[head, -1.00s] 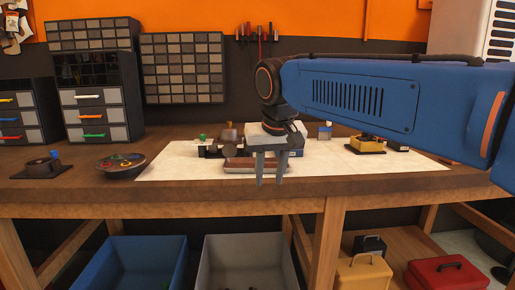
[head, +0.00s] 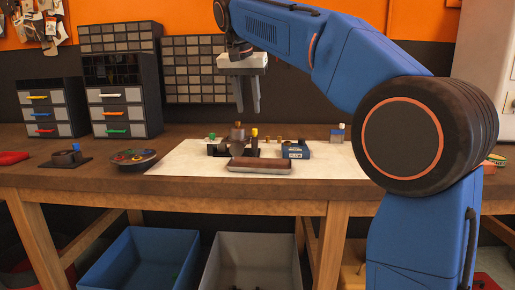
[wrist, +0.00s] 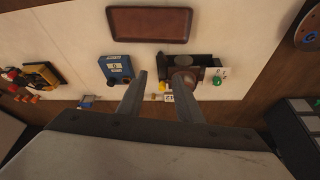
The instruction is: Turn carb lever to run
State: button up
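The carburetor (head: 222,149) is a dark assembly with a brown round part, standing on the pale mat (head: 185,163). It has a green knob (head: 212,136) on its left and a yellow upright piece (head: 254,132) on its right; I cannot tell which is the lever. In the wrist view the carburetor (wrist: 205,60) lies beyond the right finger, with the green knob (wrist: 217,81), yellow piece (wrist: 162,86) and a white marked label (wrist: 223,71) near it. My gripper (head: 248,108) is open and empty, pointing down above the carburetor, clear of it.
A brown tray (head: 260,165) lies in front of the carburetor and a blue box (head: 296,150) stands to its right. A round dish (head: 133,157) and a small dark device (head: 66,158) are at the left. Drawer cabinets (head: 121,110) stand behind.

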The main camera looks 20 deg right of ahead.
aim_at(254, 151)
jog(key=x, duration=1.7)
jog(key=shift+f, duration=0.1)
grip_shut()
